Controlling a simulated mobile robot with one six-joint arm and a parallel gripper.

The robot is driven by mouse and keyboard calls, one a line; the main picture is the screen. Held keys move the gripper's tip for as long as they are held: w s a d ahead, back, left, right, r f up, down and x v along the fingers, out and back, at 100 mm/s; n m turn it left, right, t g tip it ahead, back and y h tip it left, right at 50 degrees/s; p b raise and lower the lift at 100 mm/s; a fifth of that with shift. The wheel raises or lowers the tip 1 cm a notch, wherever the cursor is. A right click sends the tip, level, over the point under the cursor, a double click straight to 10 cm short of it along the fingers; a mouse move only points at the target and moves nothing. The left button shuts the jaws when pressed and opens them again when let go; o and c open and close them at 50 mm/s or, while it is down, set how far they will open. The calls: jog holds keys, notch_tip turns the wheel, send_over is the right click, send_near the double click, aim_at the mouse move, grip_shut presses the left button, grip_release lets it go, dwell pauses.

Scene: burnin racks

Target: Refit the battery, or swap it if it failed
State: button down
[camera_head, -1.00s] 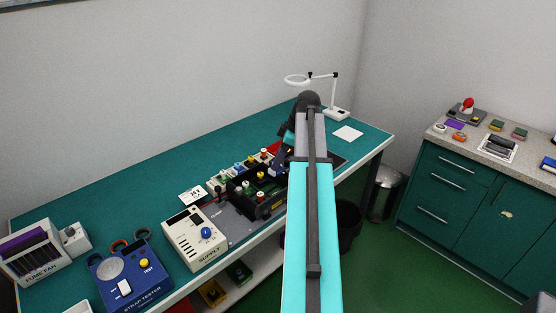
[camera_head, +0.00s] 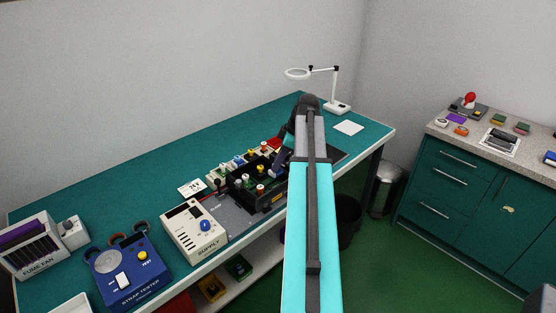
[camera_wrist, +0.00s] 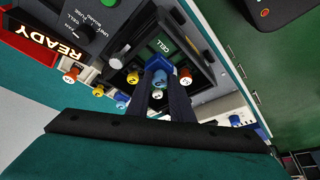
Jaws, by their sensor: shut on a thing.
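In the wrist view my gripper (camera_wrist: 160,84) is shut on a small blue thing (camera_wrist: 160,65), probably the battery. It is right at the dark bay marked CELL (camera_wrist: 181,36); I cannot tell whether it is seated in it or just above it. The fingers cover part of it. In the head view my arm hides the gripper, which is over the dark rack (camera_head: 272,193) on the bench.
Several coloured knobs stand close around the bay, one orange (camera_wrist: 184,76). On the green bench (camera_head: 130,195) are a supply box (camera_head: 195,232), a blue strap tester (camera_head: 128,275), a fume fan (camera_head: 35,245) and a magnifier lamp (camera_head: 336,106). A counter (camera_head: 480,142) stands at right.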

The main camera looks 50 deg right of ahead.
aim_at(281, 170)
jog(key=shift+f+b, duration=1.15)
jog(key=shift+f, duration=1.3)
jog(key=shift+f+b, duration=0.4)
jog(key=shift+f, duration=0.05)
dwell(1.2)
dwell(0.3)
jog(key=c, duration=1.5)
grip_release()
jog(key=shift+r+p, duration=1.3)
jog(key=shift+r, duration=1.2)
jog(key=shift+r, duration=0.2)
jog(key=shift+r+p, duration=1)
jog(key=shift+r, duration=0.8)
